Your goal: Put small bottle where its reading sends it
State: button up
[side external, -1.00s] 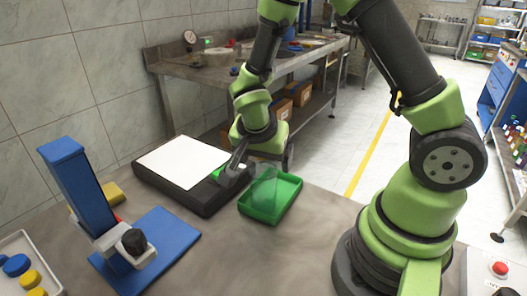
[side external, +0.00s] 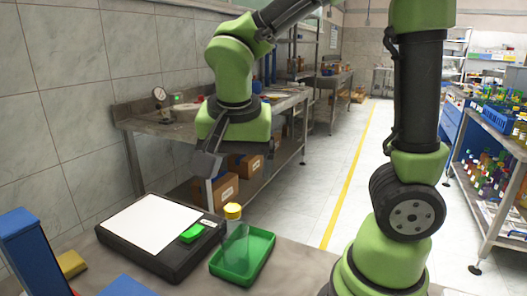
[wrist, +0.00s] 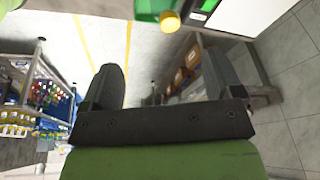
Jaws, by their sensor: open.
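A small clear bottle with a yellow cap (side external: 232,211) stands upright at the left side of the green tray (side external: 255,262), apparently inside it. Its see-through body is faint against the tray. In the wrist view the yellow cap (wrist: 169,21) shows at the top edge, by the tray. A black scale (side external: 160,262) with a white plate (side external: 150,228) is just left of the tray. Its green display (side external: 193,232) is too small to read. My gripper (side external: 208,165) is open and empty, above and behind the scale and tray, apart from the bottle.
A blue stand (side external: 32,248) and a yellow block (side external: 72,263) are at the left. A steel bench (side external: 180,118) with cardboard boxes (side external: 225,190) is behind. A shelf rack (side external: 490,185) stands at the right. The air around my gripper is clear.

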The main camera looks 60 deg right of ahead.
jog(key=s+a+r+n+t+y, duration=0.1)
jog(key=s+r+n+t+y, duration=0.3)
jog(key=s+n, duration=0.4)
jog(key=shift+s+a+r+n+t+y, duration=0.3)
jog(key=shift+s+a+r+n+t, duration=0.15)
jog(key=shift+r+t, duration=0.35)
